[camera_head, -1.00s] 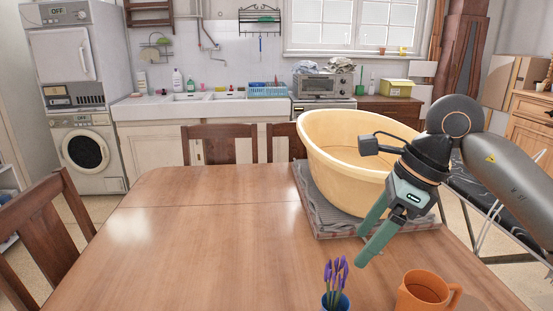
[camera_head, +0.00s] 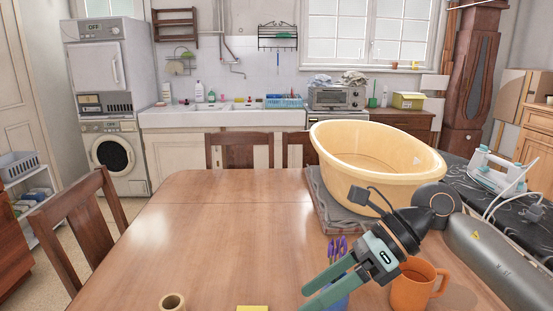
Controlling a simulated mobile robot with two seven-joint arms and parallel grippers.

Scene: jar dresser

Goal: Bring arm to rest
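My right gripper (camera_head: 310,297) reaches in from the right over the near part of the wooden table (camera_head: 210,235). Its two green fingers point down and left, with a gap between them, and hold nothing. It passes in front of a blue pot of purple flowers (camera_head: 337,247), hiding much of it; whether they touch I cannot tell. An orange mug (camera_head: 412,291) stands just right of the fingers, below the wrist. My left gripper is out of view.
A large yellow tub (camera_head: 375,160) stands on a grey folded cloth (camera_head: 325,203) behind my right arm. An iron (camera_head: 497,172) rests on a dark board at right. A tape roll (camera_head: 172,302) lies at the near edge. The table's left and middle are clear.

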